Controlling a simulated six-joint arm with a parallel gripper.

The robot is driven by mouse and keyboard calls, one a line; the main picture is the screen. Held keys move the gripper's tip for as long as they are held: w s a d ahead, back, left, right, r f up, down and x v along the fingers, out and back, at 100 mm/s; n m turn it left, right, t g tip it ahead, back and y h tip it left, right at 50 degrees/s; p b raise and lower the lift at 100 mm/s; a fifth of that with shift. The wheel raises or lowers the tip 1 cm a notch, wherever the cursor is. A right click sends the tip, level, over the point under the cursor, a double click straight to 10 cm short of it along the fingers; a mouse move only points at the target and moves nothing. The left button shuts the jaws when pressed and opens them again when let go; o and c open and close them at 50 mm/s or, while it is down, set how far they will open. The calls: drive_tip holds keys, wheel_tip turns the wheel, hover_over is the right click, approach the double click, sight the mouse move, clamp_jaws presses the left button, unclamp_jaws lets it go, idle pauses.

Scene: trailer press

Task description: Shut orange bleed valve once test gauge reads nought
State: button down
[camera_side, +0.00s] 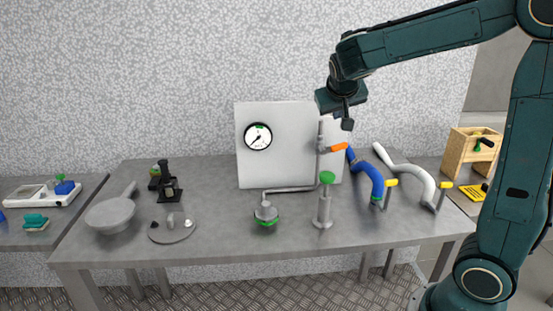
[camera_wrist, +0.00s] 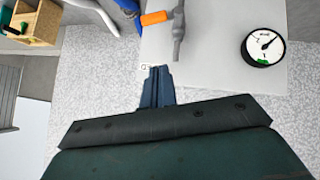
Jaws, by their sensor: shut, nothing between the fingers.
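The test gauge (camera_side: 258,137) is a round white dial with a black rim on a pale upright panel (camera_side: 290,120). Its needle points to the lower left in the side view; the numerals are too small to read. The gauge also shows, turned over, in the wrist view (camera_wrist: 264,46). The orange bleed valve lever (camera_side: 338,147) sticks out sideways to the right from the upright grey pipe (camera_side: 321,132). It also shows in the wrist view (camera_wrist: 154,18). My gripper (camera_side: 347,125) is shut and empty, above the lever and apart from it. Its fingers show in the wrist view (camera_wrist: 157,70).
A green-topped post (camera_side: 325,205) and a grey fitting with a green band (camera_side: 265,217) stand in front of the panel. A blue hose (camera_side: 369,173) and a white hose (camera_side: 415,176) lie right of the lever. A pan (camera_side: 110,214) sits at left.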

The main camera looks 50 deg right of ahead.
hover_over(339, 144)
drive_tip(key=a, duration=0.3)
wheel_tip(339, 144, down, 6)
drive_tip(key=f, duration=0.1)
drive_tip(key=shift+s+d+f, duration=0.15)
drive_tip(key=shift+d+f, duration=0.1)
drive_tip(key=shift+f, duration=0.5)
drive_tip(key=shift+s+d+f, duration=0.1)
drive_tip(key=shift+d+f, duration=0.1)
drive_tip(key=shift+f, duration=0.55)
drive_tip(key=shift+d, duration=0.1)
drive_tip(key=shift+s+d+f+m+t+y, duration=0.2)
drive_tip(key=shift+s+f+m+t+y, duration=0.1)
drive_tip(key=shift+m+t+y, duration=0.3)
drive_tip(key=shift+s+d+f+m+t+y, duration=0.15)
drive_tip(key=shift+d+f+m+t+y, duration=0.2)
drive_tip(key=shift+t+y, duration=0.3)
drive_tip(key=shift+a+r, duration=0.1)
drive_tip(key=shift+a, duration=0.1)
drive_tip(key=shift+r, duration=0.1)
